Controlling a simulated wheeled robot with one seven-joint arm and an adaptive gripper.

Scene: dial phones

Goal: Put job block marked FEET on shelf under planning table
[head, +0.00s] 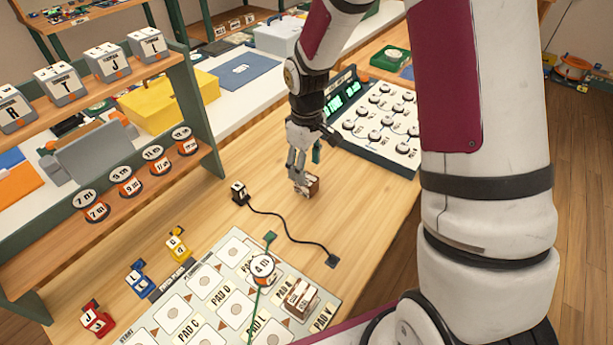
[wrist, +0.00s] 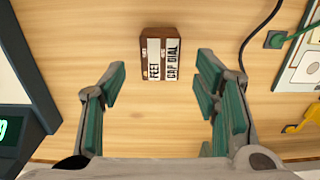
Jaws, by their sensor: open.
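The brown job block (head: 312,186) with pale label faces sits on the wooden table, beside and partly behind my gripper (head: 298,178) in the head view. In the wrist view the block (wrist: 160,54) shows the words FEET and CAP DIAL. It lies ahead of and between the spread green-padded fingers of my gripper (wrist: 161,78), with clear space on both sides. My gripper is open and empty. A shelf under the table cannot be made out in either view.
A console with several dials (head: 380,125) stands behind the block. A black cable (head: 290,219) runs from a small cube (head: 239,192) across the table. A pad board (head: 205,290) lies in front. A rack with several blocks (head: 110,120) stands left.

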